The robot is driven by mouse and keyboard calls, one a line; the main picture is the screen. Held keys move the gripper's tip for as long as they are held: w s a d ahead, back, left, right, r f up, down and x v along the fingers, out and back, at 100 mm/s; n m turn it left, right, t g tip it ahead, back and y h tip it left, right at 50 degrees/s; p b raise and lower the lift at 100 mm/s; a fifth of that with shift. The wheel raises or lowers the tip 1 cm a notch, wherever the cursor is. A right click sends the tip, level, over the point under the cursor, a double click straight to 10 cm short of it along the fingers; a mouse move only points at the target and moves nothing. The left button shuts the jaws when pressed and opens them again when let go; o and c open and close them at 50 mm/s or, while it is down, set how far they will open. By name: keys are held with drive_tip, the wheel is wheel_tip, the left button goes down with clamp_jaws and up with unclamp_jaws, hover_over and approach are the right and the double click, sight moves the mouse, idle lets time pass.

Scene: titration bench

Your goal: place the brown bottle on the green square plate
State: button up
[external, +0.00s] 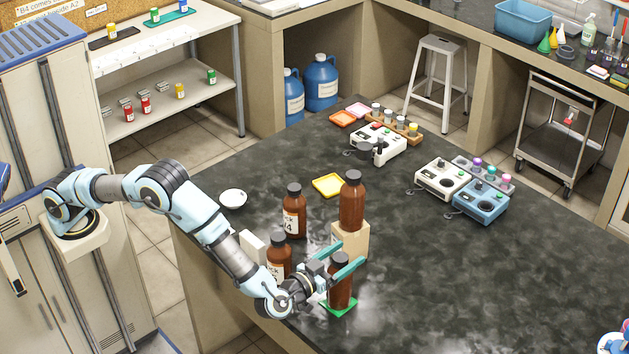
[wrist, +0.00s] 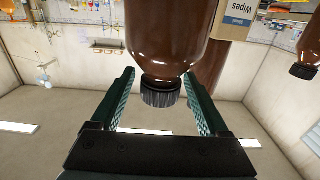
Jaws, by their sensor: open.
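A brown bottle (external: 340,285) with a dark cap stands upright on the green square plate (external: 346,309) near the front of the dark bench. The plate's edges show around the bottle's base. My gripper (external: 347,260) is open, with its green fingers around the upper part of this bottle. The wrist view looks upside down; there the bottle (wrist: 168,40) and its ribbed black cap (wrist: 160,95) sit between the two spread fingers (wrist: 158,73), with gaps beside the cap. The plate is not visible in the wrist view.
A white box (external: 253,245), white bowl (external: 233,198) and yellow plate (external: 328,185) are near.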

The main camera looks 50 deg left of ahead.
drive_tip(key=s+b, duration=0.3)
drive_tip(key=s, duration=0.7)
drive_tip(key=shift+s, duration=0.1)
